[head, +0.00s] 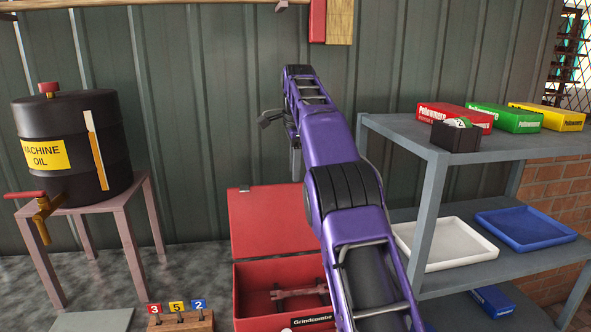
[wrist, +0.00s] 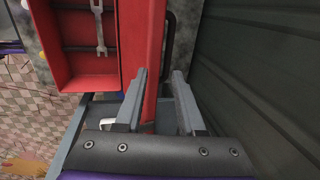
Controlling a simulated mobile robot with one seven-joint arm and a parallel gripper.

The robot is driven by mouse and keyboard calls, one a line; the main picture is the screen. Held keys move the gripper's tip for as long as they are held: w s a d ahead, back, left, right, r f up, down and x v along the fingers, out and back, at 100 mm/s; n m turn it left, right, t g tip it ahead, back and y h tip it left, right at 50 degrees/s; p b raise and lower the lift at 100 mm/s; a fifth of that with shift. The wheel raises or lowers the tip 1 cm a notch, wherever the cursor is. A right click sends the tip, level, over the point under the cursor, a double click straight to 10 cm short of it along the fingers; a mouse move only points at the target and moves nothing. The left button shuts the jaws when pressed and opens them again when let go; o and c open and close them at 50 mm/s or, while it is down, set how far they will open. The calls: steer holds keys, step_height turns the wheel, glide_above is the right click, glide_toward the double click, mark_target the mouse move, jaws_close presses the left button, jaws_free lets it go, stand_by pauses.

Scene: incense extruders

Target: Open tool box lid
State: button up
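In the wrist view the box (wrist: 75,80) is at upper left with the tool (wrist: 98,25) inside, and the lid (wrist: 152,30) shows as a narrow red strip. My gripper (wrist: 159,72) is open, its two fingers apart, with the red strip passing between or behind them. I cannot tell whether they touch it. The head view mostly hides the gripper behind my arm.
A grey shelf (head: 440,150) with trays and small boxes stands close on the right. A machine oil drum (head: 72,150) on a pink stand is at left. The corrugated wall (head: 200,100) is close behind.

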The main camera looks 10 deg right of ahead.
steer(key=shift+w+d+r+n, duration=0.1)
steer(key=shift+d+r+n, duration=0.1)
steer(key=shift+n, duration=0.4)
steer(key=c, duration=0.5)
steer(key=n, duration=0.2)
steer(key=d+r+n+t, duration=0.1)
steer(key=n, duration=0.2)
steer(key=shift+w+d+r, duration=0.1)
steer(key=shift+w+d, duration=0.1)
jaws_close()
steer(key=n, duration=0.2)
steer(key=d+r+n, duration=0.1)
steer(key=n, duration=0.2)
steer(key=shift+w+d+r+n+t, duration=0.15)
steer(key=shift+w+r+n+t, duration=0.15)
steer(key=shift+n, duration=0.1)
step_height(320, 180, down, 6)
steer(key=d+n+t+b, duration=0.1)
steer(key=n, duration=0.5)
steer(key=shift+w+f, duration=0.25)
